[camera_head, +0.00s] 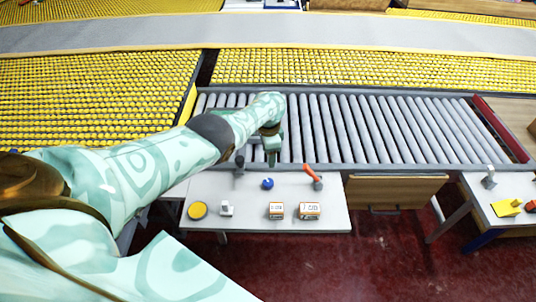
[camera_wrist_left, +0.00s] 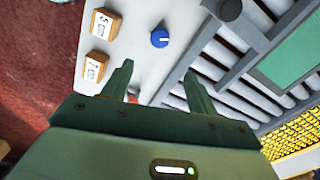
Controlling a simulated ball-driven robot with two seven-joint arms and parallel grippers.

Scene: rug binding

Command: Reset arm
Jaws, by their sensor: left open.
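My left arm reaches in from the left in the head view, and its green gripper (camera_head: 271,151) hangs over the near edge of the roller conveyor (camera_head: 350,130). In the left wrist view the two fingers of the left gripper (camera_wrist_left: 158,76) are spread apart with nothing between them. A blue round object (camera_head: 267,183) lies on the small white table (camera_head: 245,190) just nearer than the gripper; it also shows beyond the fingers in the left wrist view (camera_wrist_left: 159,38). My right gripper is not in view.
The white table also holds two small labelled boxes (camera_head: 276,211) (camera_head: 310,210), a yellow disc (camera_head: 198,210), a small white item (camera_head: 227,208), an orange-handled tool (camera_head: 312,176) and a dark upright item (camera_head: 239,167). Another table (camera_head: 510,190) stands right. Red floor (camera_head: 385,260) lies between them.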

